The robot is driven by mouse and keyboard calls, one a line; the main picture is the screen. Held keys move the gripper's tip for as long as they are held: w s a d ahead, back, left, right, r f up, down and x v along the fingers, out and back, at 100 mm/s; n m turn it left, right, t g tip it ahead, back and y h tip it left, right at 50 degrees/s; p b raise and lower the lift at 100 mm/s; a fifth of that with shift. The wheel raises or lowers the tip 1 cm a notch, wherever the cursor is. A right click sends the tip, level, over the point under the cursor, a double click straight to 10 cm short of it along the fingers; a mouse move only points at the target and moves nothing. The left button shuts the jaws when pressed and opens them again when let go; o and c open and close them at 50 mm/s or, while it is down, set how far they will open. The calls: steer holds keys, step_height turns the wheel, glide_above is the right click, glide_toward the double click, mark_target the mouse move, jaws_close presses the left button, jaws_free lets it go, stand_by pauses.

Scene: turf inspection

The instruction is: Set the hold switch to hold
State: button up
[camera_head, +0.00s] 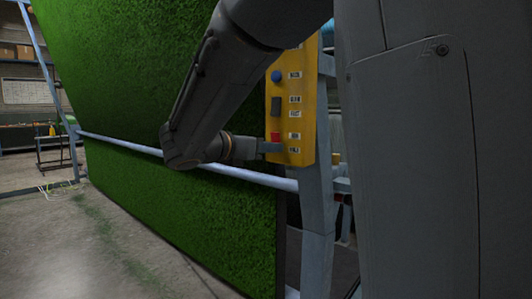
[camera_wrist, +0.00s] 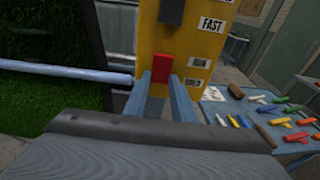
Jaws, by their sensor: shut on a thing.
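A yellow control panel (camera_head: 306,125) stands upright on a blue-grey frame post. The red hold switch (camera_wrist: 161,68) is on its lower part. It also shows in the head view (camera_head: 275,137), level with the upper of the two lowest labels. In the wrist view those labels read RUN (camera_wrist: 200,62) and, below it, HOLD (camera_wrist: 193,83). My gripper (camera_wrist: 160,82) is at the panel with one finger on each side of the red switch, shut on it. The fingers hide the switch's lower end in the head view.
A dark lever (camera_wrist: 171,11) sits above the red switch, near the FAST label. A blue knob (camera_head: 277,76) is higher on the panel. A pale horizontal rail (camera_head: 130,146) crosses the green turf at left. A blue table (camera_wrist: 250,118) with several coloured tools stands at right.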

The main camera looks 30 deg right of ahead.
steer(key=o, duration=1.1)
steer(key=shift+c, duration=0.2)
steer(key=shift+a, duration=0.1)
steer(key=v, duration=0.7)
steer(key=shift+s+a, duration=0.2)
steer(key=shift+a, duration=0.1)
steer(key=shift+d, duration=0.1)
